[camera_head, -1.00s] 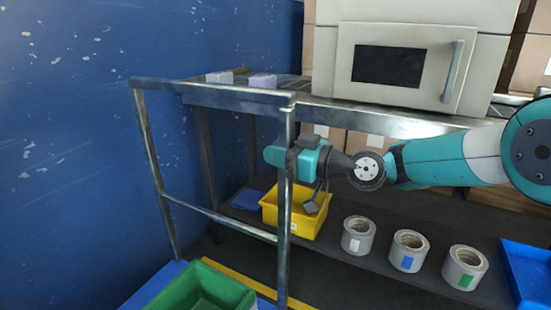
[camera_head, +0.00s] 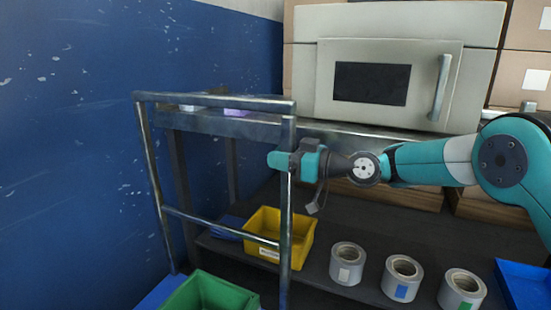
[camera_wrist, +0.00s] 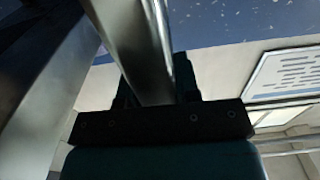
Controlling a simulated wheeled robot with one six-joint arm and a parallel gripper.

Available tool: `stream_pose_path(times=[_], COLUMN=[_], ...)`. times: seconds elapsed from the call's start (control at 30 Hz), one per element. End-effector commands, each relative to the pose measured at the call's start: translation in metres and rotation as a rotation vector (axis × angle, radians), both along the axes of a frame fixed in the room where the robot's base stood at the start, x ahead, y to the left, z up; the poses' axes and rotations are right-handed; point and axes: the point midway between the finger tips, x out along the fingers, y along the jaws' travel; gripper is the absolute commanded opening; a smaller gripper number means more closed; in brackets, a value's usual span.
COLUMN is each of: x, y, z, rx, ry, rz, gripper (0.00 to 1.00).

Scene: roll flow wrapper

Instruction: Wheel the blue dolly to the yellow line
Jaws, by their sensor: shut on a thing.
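The blue dolly (camera_head: 160,292) shows only as a corner of its deck at the bottom left. Its grey metal handle frame (camera_head: 213,101) rises from it, with a top bar, a middle bar and two posts. A green crate (camera_head: 212,294) sits on the deck. My gripper (camera_head: 288,162) is shut on the right post of the handle, below the top bar. The wrist view shows the metal post (camera_wrist: 135,45) running between the dark fingers. The yellow line is not visible now.
A shelf unit stands behind the handle, with a beige machine (camera_head: 400,60) above. Its lower shelf holds a yellow bin (camera_head: 262,222), several tape rolls (camera_head: 402,278) and a blue tray (camera_head: 525,290). A blue wall (camera_head: 60,160) is close on the left.

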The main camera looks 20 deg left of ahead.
Motion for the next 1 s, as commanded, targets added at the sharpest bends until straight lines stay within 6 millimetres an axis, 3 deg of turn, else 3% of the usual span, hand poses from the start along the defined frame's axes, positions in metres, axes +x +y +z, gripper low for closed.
stream_pose_path(times=[0.17, 0.2, 0.3, 0.67, 0.77, 1.0], x=[0.007, 0.007, 0.006, 0.003, 0.001, -0.008], y=[-0.004, -0.004, -0.003, -0.008, -0.022, -0.081], z=[0.002, 0.003, 0.002, 0.002, 0.003, 0.002], rx=[0.003, 0.003, 0.002, 0.001, 0.0, -0.001], ry=[-0.006, -0.007, -0.006, -0.002, -0.001, 0.0], rz=[-0.021, -0.022, -0.019, -0.013, -0.015, -0.017], gripper=[0.0, 0.39, 0.55, 0.55, 0.55, 0.55])
